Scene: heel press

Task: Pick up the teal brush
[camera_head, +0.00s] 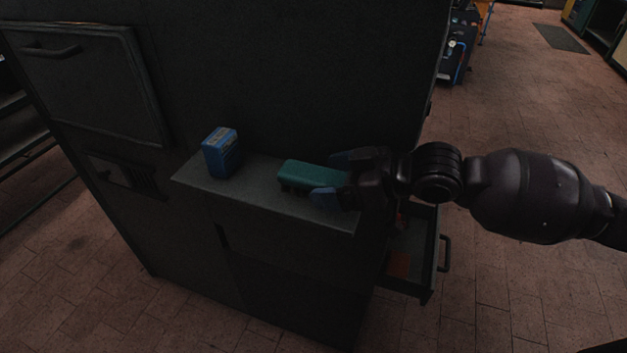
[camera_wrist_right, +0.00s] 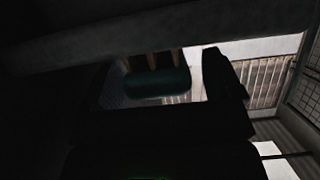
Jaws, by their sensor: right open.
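The teal brush (camera_head: 312,176) lies on the narrow grey ledge of the dark machine, near the ledge's right end, with dark bristles underneath. My right gripper (camera_head: 336,177) comes in from the right. Its jaws are open, with blue-grey fingers on the far and near sides of the brush's right end. Whether the fingers touch it I cannot tell. In the right wrist view the dark teal brush (camera_wrist_right: 158,83) shows between the dark fingers. That view is very dim. My left gripper is not in view.
A blue box (camera_head: 221,152) stands on the ledge (camera_head: 255,190) left of the brush. The machine's wall (camera_head: 290,70) rises close behind the ledge. An open drawer (camera_head: 428,262) juts out below my right gripper. The brick floor to the right looks clear.

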